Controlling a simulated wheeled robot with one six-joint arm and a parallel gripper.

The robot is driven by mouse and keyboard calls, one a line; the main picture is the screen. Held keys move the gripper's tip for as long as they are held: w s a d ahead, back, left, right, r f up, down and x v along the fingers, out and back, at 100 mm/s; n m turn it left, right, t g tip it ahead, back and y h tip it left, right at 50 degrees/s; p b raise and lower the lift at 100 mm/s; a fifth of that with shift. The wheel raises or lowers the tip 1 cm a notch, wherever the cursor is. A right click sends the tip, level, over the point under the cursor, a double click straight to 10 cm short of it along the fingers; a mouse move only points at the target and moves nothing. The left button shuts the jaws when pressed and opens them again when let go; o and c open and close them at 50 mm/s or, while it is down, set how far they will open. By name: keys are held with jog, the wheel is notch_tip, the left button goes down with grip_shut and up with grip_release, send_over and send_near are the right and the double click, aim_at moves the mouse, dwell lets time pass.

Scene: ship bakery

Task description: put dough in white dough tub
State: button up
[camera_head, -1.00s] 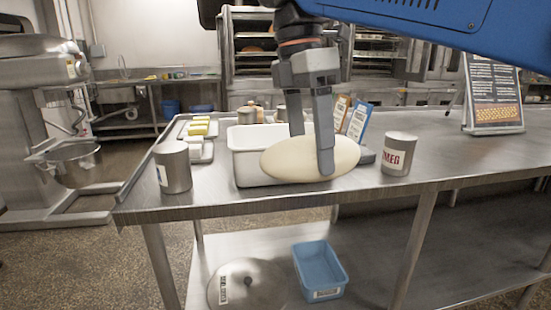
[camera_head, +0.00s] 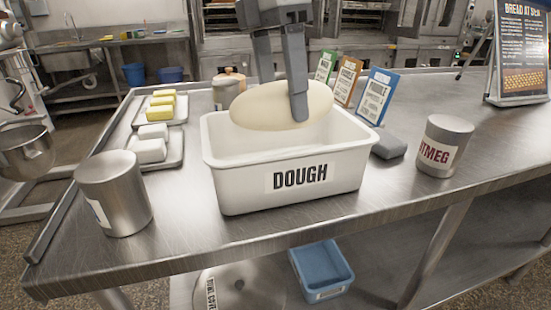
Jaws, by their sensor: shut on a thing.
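The dough (camera_head: 252,108) is a smooth, pale oval lump. My gripper (camera_head: 283,100) is shut on it, with one finger across its near side and the other partly hidden behind it. The white dough tub (camera_head: 285,192) is a rectangular, open tub labelled "DOUGH" near the front of the steel table. The dough is held over the tub's opening, overlapping its back rim in the picture. The part of the tub floor behind the front wall is hidden.
A metal canister (camera_head: 114,192) stands left of the tub, and a nutmeg tin (camera_head: 444,146) stands right. A grey block (camera_head: 388,144) and upright cards (camera_head: 372,96) are close to the tub's right. Trays with yellow and white blocks (camera_head: 151,150) lie at the left.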

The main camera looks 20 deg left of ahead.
jog(key=shift+w+a+f, duration=0.1)
jog(key=shift+w+f, duration=0.1)
jog(key=shift+f, duration=4.8)
jog(key=o, duration=1.7)
jog(key=shift+o, duration=0.2)
jog(key=r, duration=0.3)
jog(key=a+r, duration=0.1)
jog(key=r, duration=0.3)
jog(key=shift+w+a+r, duration=0.1)
jog(key=shift+w+a, duration=0.1)
jog(key=shift+r, duration=0.1)
